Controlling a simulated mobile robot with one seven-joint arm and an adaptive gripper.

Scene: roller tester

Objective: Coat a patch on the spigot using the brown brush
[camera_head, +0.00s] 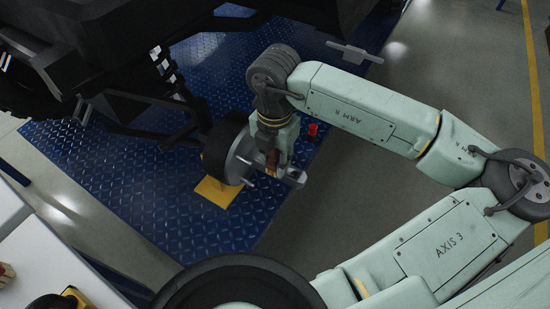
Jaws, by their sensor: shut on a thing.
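My gripper (286,172) is at the grey round hub (234,164) of the vehicle, just to the right of its face. It is shut on the brown brush (271,159), of which only a small brown part shows between the gripper and the hub. Studs stick out of the hub face towards the gripper. The spigot at the hub's middle is mostly hidden behind the gripper and brush. I cannot tell whether the bristles touch it or whether any coating is on it.
The dark vehicle (110,50) with its spring and suspension arms fills the upper left. A yellow plate (216,193) lies under the hub on the blue tread-plate floor (110,180). A small red object (313,129) is right of the gripper. A tyre (235,275) and a white worktop (40,262) are in front.

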